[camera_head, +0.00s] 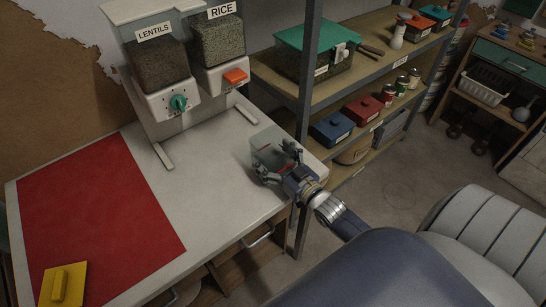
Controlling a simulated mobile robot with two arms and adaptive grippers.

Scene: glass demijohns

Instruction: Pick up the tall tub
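A clear, see-through tub (268,138) stands on the right end of the white worktop, near its edge with the shelf unit. It is the only tub-like thing on the worktop; its lower part is partly hidden by my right gripper. My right gripper (274,158) is at the near right side of this tub, with its two dark fingers spread apart and overlapping the tub in the picture. I cannot tell whether the fingers touch it. My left gripper is not in view.
Lentils (158,66) and rice (219,40) dispensers stand at the back of the worktop (200,185). A shelf post (306,100) rises close behind the tub. The worktop's middle is clear.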

